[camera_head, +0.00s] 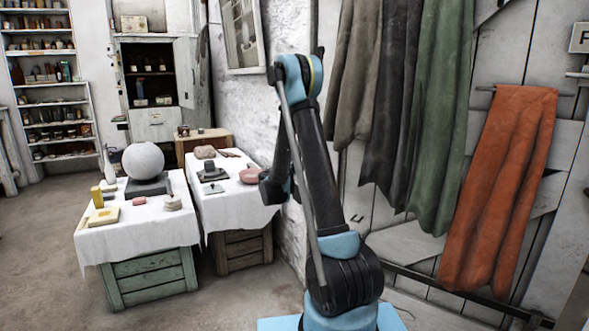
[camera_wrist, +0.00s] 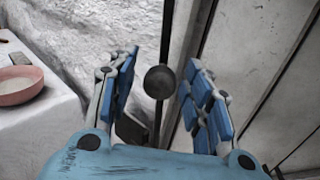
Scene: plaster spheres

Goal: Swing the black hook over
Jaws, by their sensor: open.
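In the wrist view, a dark round knob (camera_wrist: 160,82) stands out in front of a narrow dark upright bar (camera_wrist: 167,40) beside white boards. I take these as part of the black hook, but its hooked end cannot be made out. My gripper (camera_wrist: 163,57) is open, with its blue-padded fingers on either side of the knob. I see a gap between each finger and the knob; contact is not visible. In the head view my arm hides this spot. A small dark fitting (camera_head: 357,218) shows on the white boards there; I cannot tell whether it belongs to the hook.
Grey, green and orange cloths (camera_head: 497,190) hang on the board wall at right. Two cloth-covered crates stand at left, one bearing a plaster sphere (camera_head: 143,160). A pink bowl (camera_wrist: 18,85) sits on the table at the wrist view's left. Floor (camera_head: 235,300) is clear before the crates.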

